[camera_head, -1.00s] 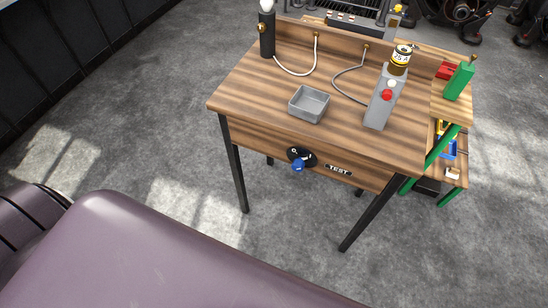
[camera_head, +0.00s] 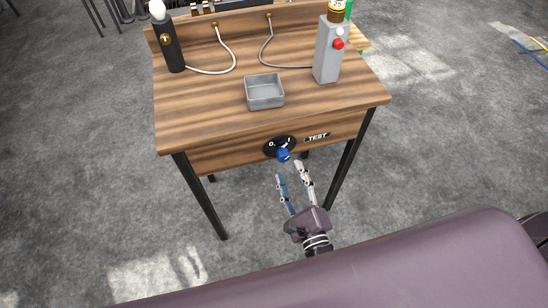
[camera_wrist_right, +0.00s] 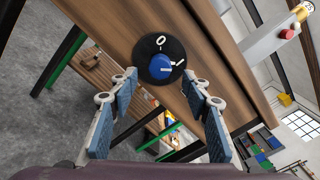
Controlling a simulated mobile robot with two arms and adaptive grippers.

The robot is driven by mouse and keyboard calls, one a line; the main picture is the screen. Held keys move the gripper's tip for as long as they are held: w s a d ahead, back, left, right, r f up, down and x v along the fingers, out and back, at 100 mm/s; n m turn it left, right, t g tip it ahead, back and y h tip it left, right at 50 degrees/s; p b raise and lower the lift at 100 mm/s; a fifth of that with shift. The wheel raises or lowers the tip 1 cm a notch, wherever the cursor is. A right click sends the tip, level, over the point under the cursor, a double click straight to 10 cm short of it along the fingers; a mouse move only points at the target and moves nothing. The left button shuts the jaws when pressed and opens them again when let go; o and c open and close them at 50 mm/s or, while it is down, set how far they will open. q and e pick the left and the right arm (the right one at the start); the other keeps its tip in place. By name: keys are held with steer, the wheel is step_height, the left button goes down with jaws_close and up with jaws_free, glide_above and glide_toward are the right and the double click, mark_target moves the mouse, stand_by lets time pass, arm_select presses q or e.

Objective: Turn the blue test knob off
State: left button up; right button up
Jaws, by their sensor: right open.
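The blue test knob (camera_head: 283,155) sits on a round black dial (camera_head: 271,149) on the front of the wooden bench. In the right wrist view, the knob (camera_wrist_right: 159,66) is close ahead, with a white 0 above it on the dial (camera_wrist_right: 145,47). A white mark on the knob appears to line up with the 1 at its right. My right gripper (camera_head: 288,170) is open and empty, just in front of and below the knob. In the right wrist view, the gripper's fingertips (camera_wrist_right: 160,76) appear on either side of the knob, apart from it. My left gripper is out of view.
A TEST label (camera_head: 317,137) is right of the dial. On the bench top (camera_head: 205,115) stand a grey tray (camera_head: 264,104), a grey box (camera_head: 325,62) with a red button, and a black lamp holder (camera_head: 173,52). The bench's black legs (camera_head: 205,200) flank my arm.

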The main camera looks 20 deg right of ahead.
mark_target(285, 160)
steer(key=w, duration=0.5)
steer(key=shift+w+p, duration=0.15)
steer(key=shift+p, duration=0.2)
steer(key=shift+w, duration=0.7)
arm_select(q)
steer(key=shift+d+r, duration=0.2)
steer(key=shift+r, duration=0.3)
arm_select(e)
steer(key=shift+c, duration=0.4)
steer(key=c, duration=1.1)
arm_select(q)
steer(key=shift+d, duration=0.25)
